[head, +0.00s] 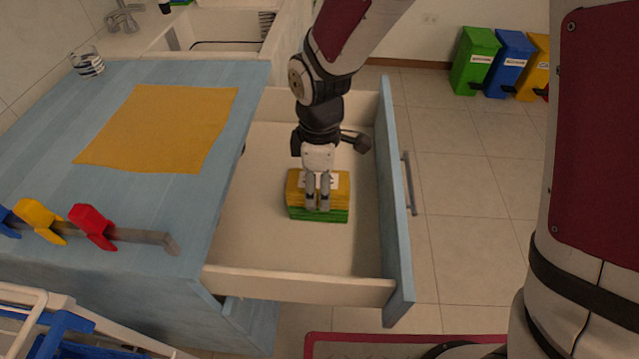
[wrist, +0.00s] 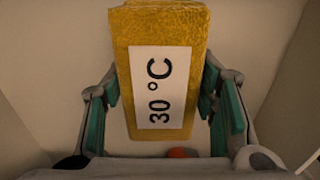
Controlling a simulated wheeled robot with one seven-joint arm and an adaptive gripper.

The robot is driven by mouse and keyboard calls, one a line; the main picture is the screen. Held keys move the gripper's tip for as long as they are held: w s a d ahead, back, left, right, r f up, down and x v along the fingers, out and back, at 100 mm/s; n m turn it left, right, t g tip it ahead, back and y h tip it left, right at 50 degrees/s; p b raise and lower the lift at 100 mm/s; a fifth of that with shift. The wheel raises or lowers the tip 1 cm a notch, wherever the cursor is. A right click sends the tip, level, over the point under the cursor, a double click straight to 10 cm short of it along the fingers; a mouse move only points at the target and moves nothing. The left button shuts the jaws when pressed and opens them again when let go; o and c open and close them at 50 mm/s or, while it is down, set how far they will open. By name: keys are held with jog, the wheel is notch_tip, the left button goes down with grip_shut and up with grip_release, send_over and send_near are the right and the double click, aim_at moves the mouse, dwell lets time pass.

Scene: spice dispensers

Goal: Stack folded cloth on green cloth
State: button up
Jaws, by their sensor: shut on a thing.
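The yellow folded cloth (head: 339,183) is in the open drawer, directly over the green folded cloth (head: 334,216); no gap shows between them. In the wrist view the yellow cloth (wrist: 160,28) fills the middle, with a white "30 °C" label facing me. My gripper (head: 318,207) points down into the drawer and is shut on the yellow cloth. Its fingers stand on either side of the cloth in the wrist view. The green cloth is hidden there, and the gripper covers part of the stack in the head view.
The drawer (head: 250,225) is pulled out, with free floor around the stack and walls on all sides. The blue counter (head: 120,75) at left holds a flat yellow cloth (head: 160,125), a striped glass (head: 88,65) and a rail with colored clips (head: 92,226). Bins (head: 474,62) stand far right.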

aim_at(319, 181)
jog(key=shift+f, duration=0.2)
jog(key=o, duration=1.2)
notch_tip(319, 181, up, 12)
jog(key=p, duration=0.2)
jog(key=shift+r, duration=0.15)
jog(key=s+d+r+m+t, duration=0.1)
jog(key=s+d+r+m, duration=0.5)
jog(key=d, duration=0.3)
jog(key=s+d+r+m, duration=0.5)
jog(key=s+d+m, duration=0.1)
jog(key=s+d, duration=0.15)
jog(key=s+d+m, duration=0.4)
jog(key=s+m, duration=0.1)
jog(key=s, duration=0.4)
jog(key=shift+d+f+m+t, duration=0.2)
jog(key=shift+f+m+t, duration=0.1)
jog(key=shift+f+t, duration=0.1)
